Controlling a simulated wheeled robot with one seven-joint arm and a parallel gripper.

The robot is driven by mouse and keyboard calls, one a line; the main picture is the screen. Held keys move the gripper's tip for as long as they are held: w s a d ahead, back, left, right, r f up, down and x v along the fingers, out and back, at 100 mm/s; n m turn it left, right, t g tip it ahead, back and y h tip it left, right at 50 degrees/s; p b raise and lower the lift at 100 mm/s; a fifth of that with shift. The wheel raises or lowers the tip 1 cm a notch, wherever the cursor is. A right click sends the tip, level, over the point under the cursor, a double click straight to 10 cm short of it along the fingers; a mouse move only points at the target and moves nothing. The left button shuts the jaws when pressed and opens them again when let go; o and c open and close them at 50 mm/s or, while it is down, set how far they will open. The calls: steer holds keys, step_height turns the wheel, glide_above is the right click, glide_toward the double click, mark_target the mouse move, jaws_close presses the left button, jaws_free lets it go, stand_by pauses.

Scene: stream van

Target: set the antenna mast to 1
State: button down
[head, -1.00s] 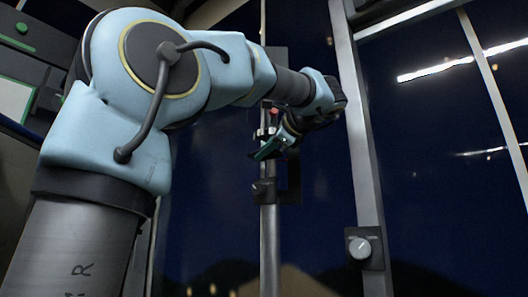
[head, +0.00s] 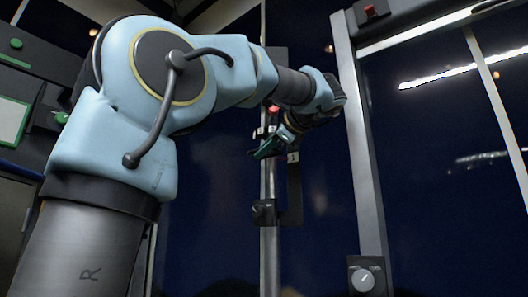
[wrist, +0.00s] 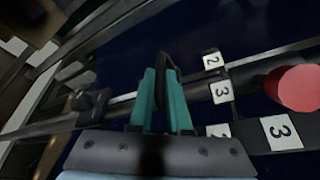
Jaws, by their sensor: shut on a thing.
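The antenna mast appears to be the upright grey pole (head: 268,245) in the middle of the head view, with a dark clamp (head: 264,212) on it. My gripper (head: 262,150) is beside the pole, above that clamp. In the wrist view, its teal fingers (wrist: 166,85) are closed on a dark looped handle (wrist: 168,62). Number labels 2 (wrist: 211,60) and 3 (wrist: 222,91) are to the right of the fingers. A label partly hidden by the gripper's body is below them. I cannot tell which number the mast is set at.
A red knob (wrist: 298,88) and another label 3 (wrist: 281,132) are at the right of the wrist view. Green-marked panels (head: 20,110) are at the left.

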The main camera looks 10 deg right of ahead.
steer(key=c, duration=0.9)
jaws_free()
steer(key=b+v, duration=0.2)
steer(key=v, duration=0.8)
steer(key=shift+s+d, duration=0.2)
steer(key=shift+s, duration=0.15)
steer(key=shift+s, duration=0.1)
